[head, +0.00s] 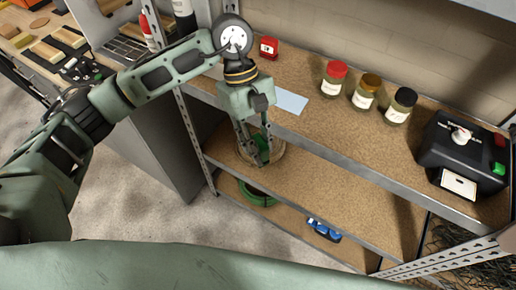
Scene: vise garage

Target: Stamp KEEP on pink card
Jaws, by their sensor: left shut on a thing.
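My left gripper (261,158) hangs in front of the upper shelf's front edge, fingers pointing down, shut on a small green object (264,143). The fingers partly hide this object, and I cannot tell whether it is a stamp. Behind and below the fingertips is a round, tan-rimmed thing (279,156) at the lower shelf, largely covered by the gripper. A pale blue card (291,102) lies flat on the upper shelf, just right of the gripper. I cannot make out a pink card or the word KEEP. My right gripper is not in view.
On the upper shelf (335,135) stand a small red box (268,47), jars with red (333,80), amber (366,91) and black (399,106) lids, and a black machine (462,150) with red and green buttons. Below lie a green coil (257,197) and a blue item (324,230).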

